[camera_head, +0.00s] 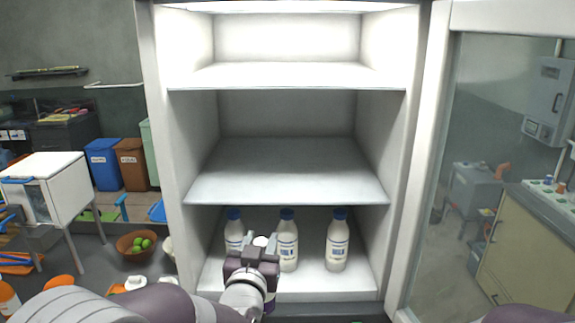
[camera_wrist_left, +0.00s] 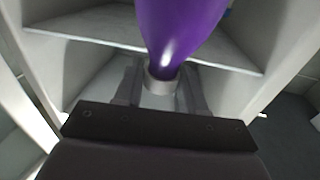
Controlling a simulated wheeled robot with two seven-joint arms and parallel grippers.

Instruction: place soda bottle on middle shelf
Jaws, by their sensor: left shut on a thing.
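My left gripper (camera_head: 261,242) is shut on the neck of a purple soda bottle (camera_wrist_left: 180,30), which has a pale cap or collar between the fingers. In the head view the gripper hides most of the bottle. The gripper is in front of the open cabinet, in line with its lower part and below the level of the middle shelf (camera_head: 290,172) in the picture. The middle shelf is a flat, pale, empty board. My right gripper is not in view.
Three white milk bottles with blue caps, one of them at the right (camera_head: 337,242), stand on the bottom shelf (camera_head: 310,284). The top shelf (camera_head: 285,75) is empty. The glass door (camera_head: 440,180) stands open at the right. The cabinet's left side wall (camera_head: 170,150) bounds the opening.

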